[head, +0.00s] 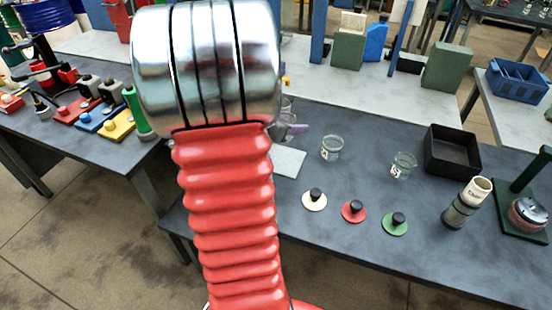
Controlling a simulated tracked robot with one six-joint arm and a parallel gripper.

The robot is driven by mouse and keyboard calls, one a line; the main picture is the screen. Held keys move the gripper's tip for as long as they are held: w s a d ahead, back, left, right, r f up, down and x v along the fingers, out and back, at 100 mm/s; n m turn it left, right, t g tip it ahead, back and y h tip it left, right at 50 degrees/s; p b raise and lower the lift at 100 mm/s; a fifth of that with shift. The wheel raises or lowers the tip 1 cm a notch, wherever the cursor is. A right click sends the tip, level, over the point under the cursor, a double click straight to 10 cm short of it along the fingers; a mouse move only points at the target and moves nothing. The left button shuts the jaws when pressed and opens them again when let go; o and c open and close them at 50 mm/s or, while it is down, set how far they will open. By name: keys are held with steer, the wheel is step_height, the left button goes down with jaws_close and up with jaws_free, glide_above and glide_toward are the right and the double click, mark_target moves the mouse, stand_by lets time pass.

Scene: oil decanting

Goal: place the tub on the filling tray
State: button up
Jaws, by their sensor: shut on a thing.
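My red bellows arm and its metal joint fill the left-centre of the head view and hide most of my gripper. A small part of my gripper (294,129) shows just right of the metal joint, above the dark bench. It is shut on a clear glass-like tub (287,106), of which only a sliver shows. A pale flat plate (290,162), which may be the filling tray, lies on the bench just below the gripper, partly hidden by my arm. I cannot tell the gap between tub and plate.
Two labelled glass tubs (332,148) (403,166) stand to the right. White (314,202), red (354,212) and green (394,226) lids lie in front. A black box (430,160), a cream-topped cylinder (457,215) and a green stand (512,223) are further right.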

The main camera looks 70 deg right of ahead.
steer(key=shift+w, duration=0.15)
glide_above(290, 155)
steer(key=shift+f, duration=2.9)
steer(key=shift+f, duration=2.1)
steer(key=shift+f, duration=0.1)
